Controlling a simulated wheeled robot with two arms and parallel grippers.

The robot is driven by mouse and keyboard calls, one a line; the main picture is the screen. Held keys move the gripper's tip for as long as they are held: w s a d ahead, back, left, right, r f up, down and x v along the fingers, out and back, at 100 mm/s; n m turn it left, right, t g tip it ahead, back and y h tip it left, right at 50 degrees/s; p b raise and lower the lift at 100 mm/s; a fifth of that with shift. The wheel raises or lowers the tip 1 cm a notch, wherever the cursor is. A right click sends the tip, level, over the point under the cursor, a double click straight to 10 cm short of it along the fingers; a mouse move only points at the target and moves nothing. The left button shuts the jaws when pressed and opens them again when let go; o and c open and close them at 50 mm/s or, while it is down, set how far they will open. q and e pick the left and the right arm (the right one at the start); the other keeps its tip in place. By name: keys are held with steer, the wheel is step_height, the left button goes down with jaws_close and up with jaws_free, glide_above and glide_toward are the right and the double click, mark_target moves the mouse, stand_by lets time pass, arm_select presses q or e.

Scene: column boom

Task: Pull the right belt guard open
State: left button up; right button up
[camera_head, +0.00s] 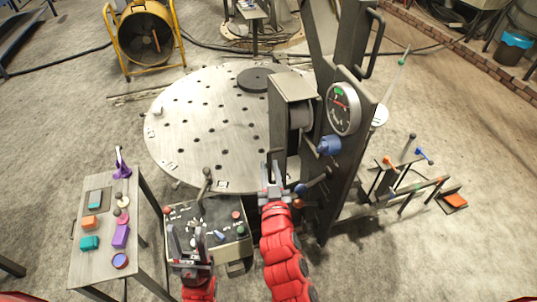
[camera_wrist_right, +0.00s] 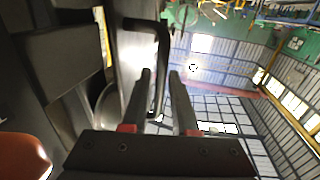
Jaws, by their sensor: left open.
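A tall dark column panel (camera_head: 347,60) carries a long curved black handle (camera_head: 375,45) at its upper right; it seems to be the right belt guard, though I cannot tell its exact edges. In the right wrist view the handle (camera_wrist_right: 161,65) shows beyond and partly between my fingers, apart from them. My right gripper (camera_head: 271,180) is open and empty, low in front of the column, left of and well below the handle. It also shows in the right wrist view (camera_wrist_right: 160,105). My left gripper (camera_head: 187,240) is open over the control box, away from the column.
A gauge (camera_head: 343,108) and a blue knob (camera_head: 329,145) stick out from the column. The control box (camera_head: 235,250) with levers stands below. A side table (camera_head: 80,262) is at left, a round perforated table (camera_head: 185,125) behind, and a low rack (camera_head: 410,190) at right.

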steer(key=shift+w+a+p, duration=0.2)
steer(key=shift+w+p, duration=0.25)
steer(key=shift+w, duration=1.35)
jaws_close()
